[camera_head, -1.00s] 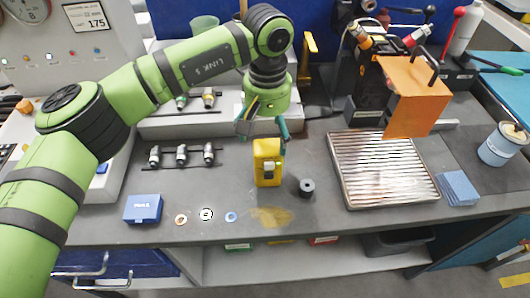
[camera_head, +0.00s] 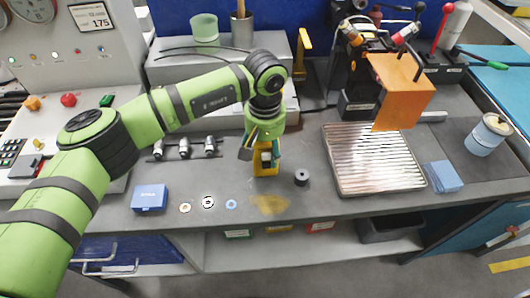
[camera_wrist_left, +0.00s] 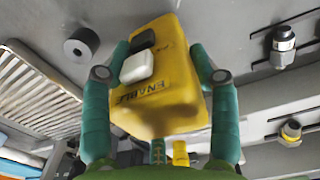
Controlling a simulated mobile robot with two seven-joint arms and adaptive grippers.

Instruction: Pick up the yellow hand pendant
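The yellow hand pendant (camera_head: 266,169) stands on the grey bench top below my left gripper (camera_head: 262,147). In the left wrist view, the pendant (camera_wrist_left: 165,90) shows its "ENABLE" lettering, a white button and a dark button. My left gripper also shows there (camera_wrist_left: 160,48), with one teal finger on each side of the pendant. Both fingertips lie at or very near its sides; whether they press on it cannot be told. In the head view the gripper hides the pendant's upper part. My right gripper is not in view.
A black cylinder (camera_head: 301,177) stands close to the pendant's right. A ribbed metal tray (camera_head: 372,160) lies further right. A blue box (camera_head: 149,198) and small rings lie at front left. Several metal fittings (camera_head: 185,149) stand behind. Bare bench lies in front.

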